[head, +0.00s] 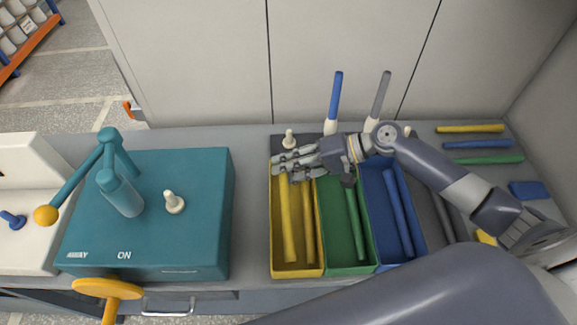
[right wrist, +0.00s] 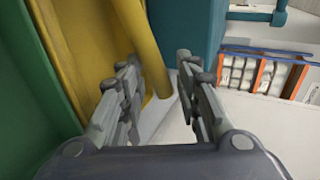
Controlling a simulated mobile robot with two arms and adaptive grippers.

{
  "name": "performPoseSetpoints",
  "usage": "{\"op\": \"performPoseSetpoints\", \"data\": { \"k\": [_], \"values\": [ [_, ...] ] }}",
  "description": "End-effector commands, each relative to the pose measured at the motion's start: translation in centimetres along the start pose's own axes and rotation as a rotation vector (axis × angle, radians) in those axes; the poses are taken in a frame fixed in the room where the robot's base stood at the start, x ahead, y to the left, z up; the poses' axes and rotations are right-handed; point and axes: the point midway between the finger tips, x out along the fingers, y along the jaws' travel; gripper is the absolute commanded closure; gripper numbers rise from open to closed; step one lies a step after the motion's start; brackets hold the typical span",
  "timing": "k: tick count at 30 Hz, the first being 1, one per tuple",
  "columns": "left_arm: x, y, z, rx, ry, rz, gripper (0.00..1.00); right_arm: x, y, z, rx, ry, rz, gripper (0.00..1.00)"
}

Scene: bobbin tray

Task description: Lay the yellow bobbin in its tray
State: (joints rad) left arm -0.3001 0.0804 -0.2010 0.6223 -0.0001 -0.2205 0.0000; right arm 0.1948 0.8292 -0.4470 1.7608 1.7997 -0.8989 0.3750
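The yellow tray (head: 298,271) is at the left end of a row of trays. Two yellow rods lie lengthwise in it: the left yellow bobbin (head: 289,225) and a second yellow bobbin (head: 308,225). My right gripper (head: 277,165) is above the tray's far end, pointing left. In the right wrist view its fingers (right wrist: 157,65) are apart with nothing gripped. There the left yellow bobbin (right wrist: 146,45) passes close beside one finger; I cannot tell whether they touch. Its far end is partly hidden by the fingers in the head view. My left gripper is not in view.
The green tray (head: 348,267) and blue tray (head: 417,246) adjoin on the right. A blue bobbin (head: 335,100) and a grey bobbin (head: 380,95) stand upright behind. A teal box (head: 205,220) with a lever is on the left. Loose rods lie at the right.

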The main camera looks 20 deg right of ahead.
Motion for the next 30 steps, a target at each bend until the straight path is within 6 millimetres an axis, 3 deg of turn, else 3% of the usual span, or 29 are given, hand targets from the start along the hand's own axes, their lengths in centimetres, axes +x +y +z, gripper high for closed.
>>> {"op": "performPoseSetpoints", "data": {
  "k": [5, 13, 24, 30],
  "values": [
    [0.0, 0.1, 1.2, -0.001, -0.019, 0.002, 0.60, 0.0, 0.0, 0.0, 0.000, 0.000, 0.000, 0.61],
    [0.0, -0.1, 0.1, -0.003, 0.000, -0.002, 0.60, -0.9, 0.1, 0.0, 0.001, 0.000, 0.003, 0.61],
    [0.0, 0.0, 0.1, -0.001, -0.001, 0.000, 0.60, -8.4, 0.2, 0.1, 0.002, 0.000, 0.005, 0.61],
    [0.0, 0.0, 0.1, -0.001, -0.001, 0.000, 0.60, -11.1, 0.1, 0.0, 0.001, 0.000, 0.002, 0.61]
  ]
}}
